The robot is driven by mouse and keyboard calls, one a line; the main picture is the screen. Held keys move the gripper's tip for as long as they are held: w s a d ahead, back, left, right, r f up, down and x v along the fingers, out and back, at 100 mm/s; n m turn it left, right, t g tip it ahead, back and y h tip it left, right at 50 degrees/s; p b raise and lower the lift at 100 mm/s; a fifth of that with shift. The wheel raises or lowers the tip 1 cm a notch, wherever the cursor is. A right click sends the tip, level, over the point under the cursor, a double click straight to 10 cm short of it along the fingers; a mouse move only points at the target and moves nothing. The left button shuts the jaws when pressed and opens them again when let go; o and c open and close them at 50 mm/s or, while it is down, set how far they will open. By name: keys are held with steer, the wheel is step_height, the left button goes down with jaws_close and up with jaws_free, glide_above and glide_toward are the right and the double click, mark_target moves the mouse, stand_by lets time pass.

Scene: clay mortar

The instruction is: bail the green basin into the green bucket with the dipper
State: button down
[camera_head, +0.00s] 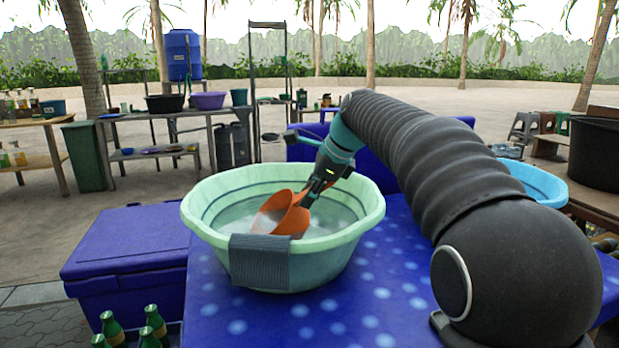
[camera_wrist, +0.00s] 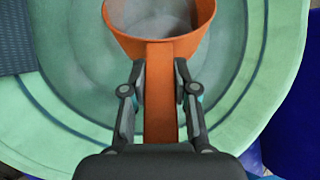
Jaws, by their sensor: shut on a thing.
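The green basin (camera_head: 340,252) stands on the blue spotted table and holds cloudy, pale water. Its wall also fills much of the wrist view (camera_wrist: 75,110). The orange dipper (camera_head: 289,216) is inside the basin, tilted, with its bowl low at the water. In the wrist view the dipper (camera_wrist: 150,48) shows pale liquid in its bowl. My gripper (camera_head: 310,195) reaches down over the basin's far side and is shut on the dipper's handle; the fingers flank the handle in the wrist view (camera_wrist: 160,95). I cannot identify a green bucket for certain.
A grey cloth (camera_head: 259,262) hangs over the basin's front rim. A blue box (camera_head: 125,255) stands at left, with green bottles (camera_head: 112,328) before it. A light-blue basin (camera_head: 537,182) lies right, behind my arm. The spotted table (camera_head: 385,290) is bare in front.

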mark_target(305, 214)
steer(key=f+y, duration=0.1)
steer(key=f+y+b, duration=0.1)
steer(key=w+d+f+m+y, duration=0.1)
steer(key=f, duration=0.1)
steer(key=shift+w, duration=0.1)
steer(key=shift+y, duration=0.5)
steer(key=r, duration=0.2)
steer(key=r+p, duration=0.1)
steer(key=r, duration=0.2)
steer(key=shift+w+a+r, duration=0.1)
steer(key=shift+a+r, duration=0.1)
steer(key=shift+r, duration=0.05)
step_height(305, 214, up, 8)
steer(key=d+m+y, duration=0.1)
steer(key=d+y, duration=0.1)
steer(key=y, duration=0.2)
steer(key=shift+w+f+g, duration=0.15)
steer(key=shift+f+g, duration=0.05)
steer(key=shift+g, duration=0.2)
steer(key=shift+a, duration=0.1)
